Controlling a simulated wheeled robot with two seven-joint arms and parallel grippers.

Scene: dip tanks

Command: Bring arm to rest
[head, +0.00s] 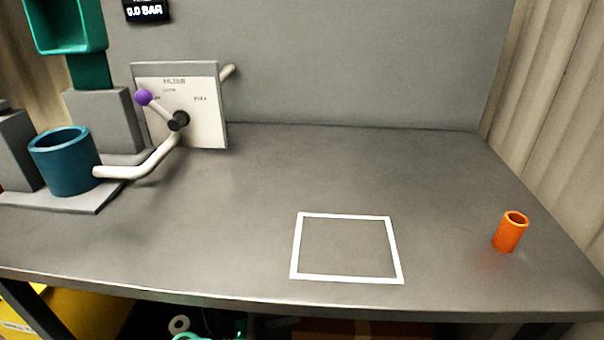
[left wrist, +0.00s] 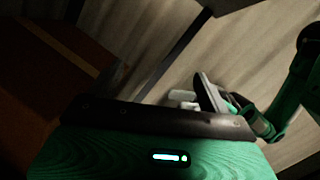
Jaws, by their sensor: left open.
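Neither gripper shows in the head view, and no arm of mine reaches over the grey worktop (head: 250,180) there. In the left wrist view, my left gripper (left wrist: 195,97) shows small and dim, with a pale part and a dark part. It is open, and I see nothing between its jaws. A green arm link of mine comes in from the right. A green body with a dark edge and a lit strip fills the bottom of that view. My right gripper is not in view.
A white panel (head: 208,115) with a purple-knobbed lever (head: 144,97) stands at the back left. A blue tank (head: 66,165) stands beside its pale pipe (head: 135,170). A white square outline (head: 347,279) and an orange cylinder (head: 509,235) are on the worktop. Its middle is clear.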

